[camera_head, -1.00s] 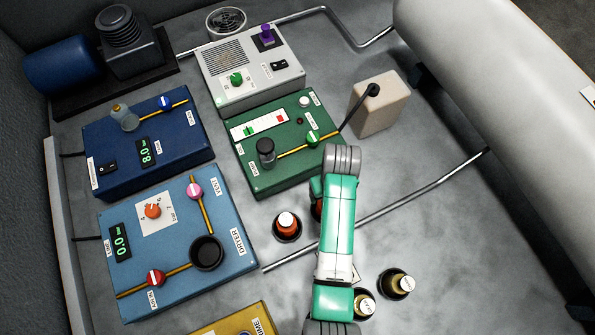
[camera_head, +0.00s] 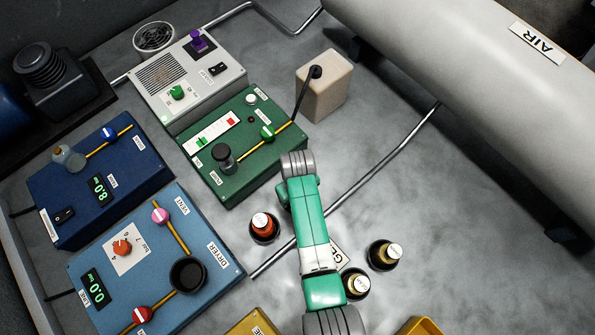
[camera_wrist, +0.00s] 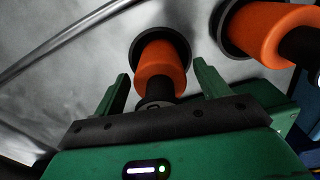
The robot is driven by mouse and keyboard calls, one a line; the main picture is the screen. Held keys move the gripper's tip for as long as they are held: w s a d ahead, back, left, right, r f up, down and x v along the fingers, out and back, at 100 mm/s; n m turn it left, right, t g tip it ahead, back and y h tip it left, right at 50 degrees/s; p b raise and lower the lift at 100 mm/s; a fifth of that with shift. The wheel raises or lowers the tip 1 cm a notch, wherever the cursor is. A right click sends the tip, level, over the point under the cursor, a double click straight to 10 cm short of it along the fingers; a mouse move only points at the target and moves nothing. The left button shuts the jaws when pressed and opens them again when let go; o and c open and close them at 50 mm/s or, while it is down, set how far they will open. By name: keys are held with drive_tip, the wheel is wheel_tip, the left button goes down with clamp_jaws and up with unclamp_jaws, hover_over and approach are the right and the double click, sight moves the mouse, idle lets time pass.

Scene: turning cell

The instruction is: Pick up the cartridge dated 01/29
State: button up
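In the wrist view, my gripper (camera_wrist: 160,77) is open, its two green fingers apart. An orange cartridge (camera_wrist: 160,68) with a dark end stands in a round black base between and beyond the fingertips; I cannot tell whether they touch it. A second orange cartridge (camera_wrist: 262,32) is to the right, outside the fingers. In the head view, one orange-red cartridge (camera_head: 263,223) shows left of my arm. Two yellowish-topped ones, one at right (camera_head: 384,254) and one beside the arm (camera_head: 355,285), are lower. No date is legible. My fingers are hidden in the head view.
A metal pipe (camera_head: 375,175) runs diagonally across the grey surface. The green box (camera_head: 240,160), light-blue dryer box (camera_head: 140,255) and dark-blue box (camera_head: 95,185) are at left. A beige container (camera_head: 325,90) stands behind; a large air tank (camera_head: 470,80) is at right.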

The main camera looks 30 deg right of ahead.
drive_tip(key=c, duration=1.1)
wheel_tip(320, 180, up, 10)
drive_tip(key=p, duration=0.2)
drive_tip(key=shift+p, duration=0.4)
drive_tip(key=shift+c, duration=0.2)
